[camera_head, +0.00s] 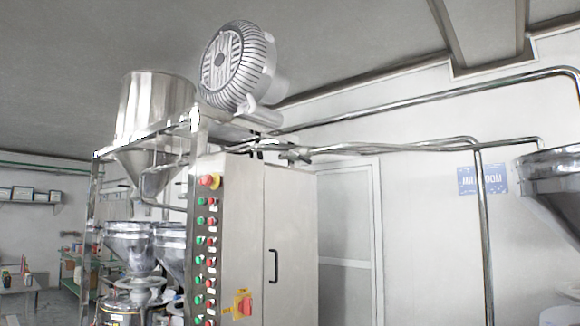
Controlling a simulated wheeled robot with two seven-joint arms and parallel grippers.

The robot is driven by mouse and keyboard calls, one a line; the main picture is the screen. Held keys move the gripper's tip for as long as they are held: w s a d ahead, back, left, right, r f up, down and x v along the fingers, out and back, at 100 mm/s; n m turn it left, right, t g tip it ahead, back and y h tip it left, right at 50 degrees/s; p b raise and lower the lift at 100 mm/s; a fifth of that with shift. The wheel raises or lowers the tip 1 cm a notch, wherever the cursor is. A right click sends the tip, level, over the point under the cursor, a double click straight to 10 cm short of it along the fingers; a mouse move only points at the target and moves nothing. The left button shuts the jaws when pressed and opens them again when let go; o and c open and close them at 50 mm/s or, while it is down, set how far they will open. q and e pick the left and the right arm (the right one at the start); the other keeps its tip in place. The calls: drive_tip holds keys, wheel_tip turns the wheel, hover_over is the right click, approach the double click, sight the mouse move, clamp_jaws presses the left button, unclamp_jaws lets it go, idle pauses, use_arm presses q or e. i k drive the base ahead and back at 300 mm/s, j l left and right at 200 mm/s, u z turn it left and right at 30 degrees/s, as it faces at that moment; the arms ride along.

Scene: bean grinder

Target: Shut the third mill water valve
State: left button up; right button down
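No water valve can be clearly made out in the head view. A steel control cabinet (236,240) stands at the centre, with a column of red and green buttons, a red and yellow emergency knob and a red and yellow rotary switch (243,305). Steel mill hoppers (130,245) stand left of the cabinet, and the lower parts of the mills are cut off by the bottom edge. Neither of my grippers is in view.
A large steel hopper (155,105) and a ribbed blower (238,65) sit high on a frame. Steel pipes (400,145) run to the right towards another hopper (560,180). A blue sign (483,181) hangs on the wall. Shelves and tables stand far left.

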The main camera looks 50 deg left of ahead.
sight(307, 161)
drive_tip(key=j+u, duration=0.2)
drive_tip(key=u, duration=0.15)
drive_tip(key=i+j+u, duration=0.15)
drive_tip(key=u, duration=0.2)
drive_tip(key=i+j+u, duration=0.1)
drive_tip(key=u, duration=0.25)
drive_tip(key=j, duration=0.15)
